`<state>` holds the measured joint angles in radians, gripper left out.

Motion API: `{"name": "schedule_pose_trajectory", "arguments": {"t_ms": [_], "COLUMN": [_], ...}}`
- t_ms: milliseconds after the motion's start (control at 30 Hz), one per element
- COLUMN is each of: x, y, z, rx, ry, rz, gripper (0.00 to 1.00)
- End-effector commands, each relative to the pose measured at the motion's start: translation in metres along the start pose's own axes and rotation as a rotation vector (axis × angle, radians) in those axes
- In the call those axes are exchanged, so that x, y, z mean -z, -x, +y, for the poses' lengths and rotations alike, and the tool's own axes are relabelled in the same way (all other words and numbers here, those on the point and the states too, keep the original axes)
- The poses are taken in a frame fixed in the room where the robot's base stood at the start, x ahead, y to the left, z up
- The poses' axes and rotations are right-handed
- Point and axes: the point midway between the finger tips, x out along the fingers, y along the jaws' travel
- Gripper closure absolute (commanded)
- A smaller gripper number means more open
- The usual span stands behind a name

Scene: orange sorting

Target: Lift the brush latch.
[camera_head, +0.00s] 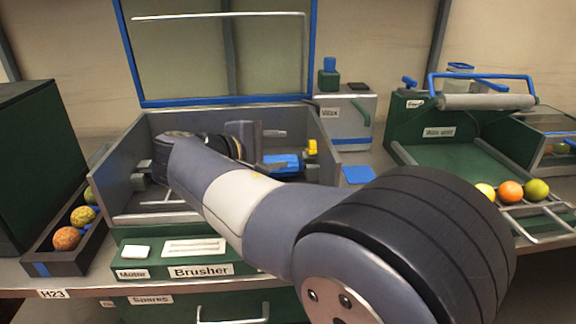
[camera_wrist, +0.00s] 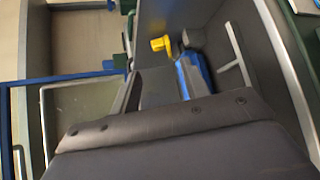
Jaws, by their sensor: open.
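The brusher (camera_head: 120,252) is an open grey box with a green front labelled "Brusher". Inside it, at the right, lies a blue part (camera_head: 283,163) with a small yellow piece (camera_head: 312,148) at its right end, which looks like the brush latch. In the wrist view the yellow piece (camera_wrist: 160,44) stands at the upper end of the blue part (camera_wrist: 192,75), beyond my gripper. My arm reaches into the box from the front right. My gripper (camera_head: 262,146) is open, left of the yellow piece and apart from it. The arm hides much of the box's inside.
The brusher's clear lid with a blue frame (camera_head: 222,102) stands raised behind the box. A tray with oranges (camera_head: 67,238) is at the left. A grey "Wax" unit (camera_head: 345,115) stands close at the right, with a green roller machine (camera_head: 440,150) beyond it.

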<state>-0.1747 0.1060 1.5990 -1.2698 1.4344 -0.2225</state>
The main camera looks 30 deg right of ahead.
Motion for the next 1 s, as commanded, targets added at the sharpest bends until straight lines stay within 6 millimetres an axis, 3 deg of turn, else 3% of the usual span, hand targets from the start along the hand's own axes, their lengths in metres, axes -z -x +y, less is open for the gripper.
{"name": "schedule_pose_trajectory", "arguments": {"t_ms": [267, 700, 1000], "x": [-0.003, -0.003, -0.002], "y": [-0.011, -0.082, -0.107], "z": [-0.001, 0.0, 0.002], "rx": [-0.035, -0.032, -0.033], "ry": [-0.02, -0.019, -0.019], "rz": [0.004, 0.002, 0.006], "gripper": [0.56, 0.56, 0.56]}}
